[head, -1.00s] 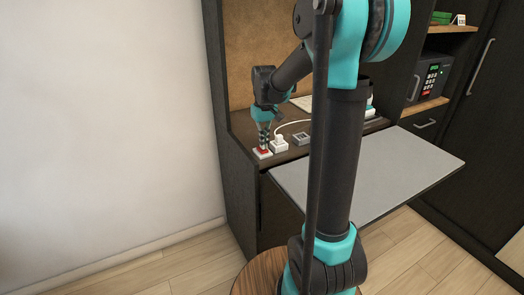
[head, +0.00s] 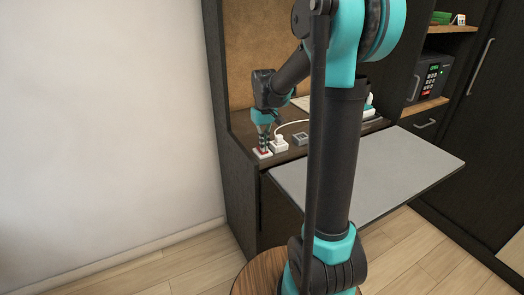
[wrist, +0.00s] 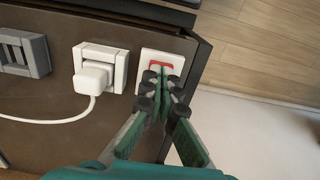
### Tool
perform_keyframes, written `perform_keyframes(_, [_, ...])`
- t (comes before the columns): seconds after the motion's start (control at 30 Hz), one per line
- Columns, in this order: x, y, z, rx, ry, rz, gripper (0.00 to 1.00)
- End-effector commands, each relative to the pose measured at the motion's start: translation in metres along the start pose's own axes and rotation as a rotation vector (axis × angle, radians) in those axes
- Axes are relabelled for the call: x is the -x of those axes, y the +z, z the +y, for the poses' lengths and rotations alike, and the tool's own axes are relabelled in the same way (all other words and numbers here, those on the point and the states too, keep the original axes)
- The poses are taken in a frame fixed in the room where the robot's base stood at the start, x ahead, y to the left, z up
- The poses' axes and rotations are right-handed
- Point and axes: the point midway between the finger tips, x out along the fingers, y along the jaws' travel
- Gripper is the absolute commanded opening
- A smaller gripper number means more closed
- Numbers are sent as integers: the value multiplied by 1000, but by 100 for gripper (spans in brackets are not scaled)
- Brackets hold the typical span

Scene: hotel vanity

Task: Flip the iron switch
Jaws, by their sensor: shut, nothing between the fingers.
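The switch (wrist: 162,60) is a white plate with a red rocker, on the dark board near its right edge in the wrist view. In the head view the switch (head: 262,154) is at the left front corner of the dark counter. My gripper (wrist: 162,84) is shut and empty. Its fingertips are at the red rocker and hide its lower part. I cannot tell whether they touch it. In the head view my gripper (head: 264,143) points down right over the switch.
A white plug in a socket (wrist: 101,66) stands beside the switch, with a white cord trailing from it. A grey socket (wrist: 27,53) is further left. In the head view a grey fold-out board (head: 390,172) extends in front of the counter.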

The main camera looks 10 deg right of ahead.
Motion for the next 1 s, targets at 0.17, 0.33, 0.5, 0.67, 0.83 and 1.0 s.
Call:
perform_keyframes(0.17, [10, 0, 0, 0, 0, 1, 0])
perform_keyframes(0.33, [22, 0, 0, 0, 0, 1, 0])
perform_keyframes(0.5, [35, 0, 0, 0, 0, 1, 0])
perform_keyframes(0.67, [46, 0, 0, 0, 0, 1, 0])
perform_keyframes(0.83, [59, 0, 0, 0, 0, 1, 0])
perform_keyframes(1.0, [68, 0, 0, 0, 0, 1, 0])
